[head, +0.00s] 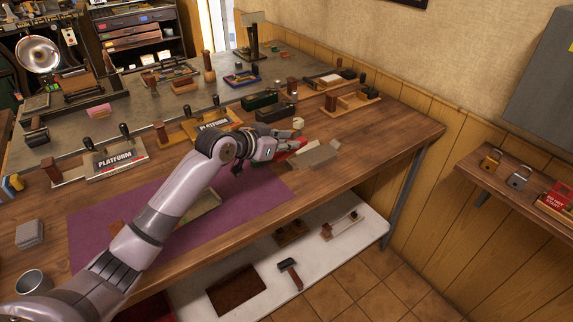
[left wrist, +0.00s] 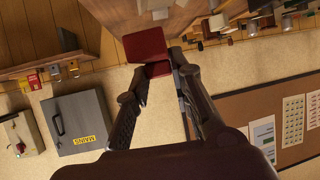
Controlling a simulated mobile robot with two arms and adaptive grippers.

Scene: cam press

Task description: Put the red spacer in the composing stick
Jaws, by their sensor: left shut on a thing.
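The red spacer (left wrist: 146,45) is a dark red block held between the fingertips of my left gripper (left wrist: 158,72) in the left wrist view. In the head view, my left gripper (head: 284,150) is over the right part of the bench, with the red spacer (head: 291,153) at its tip, partly hidden by the gripper. A grey-tan blocky object (head: 318,156) is just right of the gripper. A pale shallow tray (head: 206,203) lies on the purple mat, partly hidden by my arm. I cannot tell for sure which is the composing stick. My right gripper is not in view.
The purple mat (head: 262,185) lies in front. A cup (head: 33,282) stands at near left.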

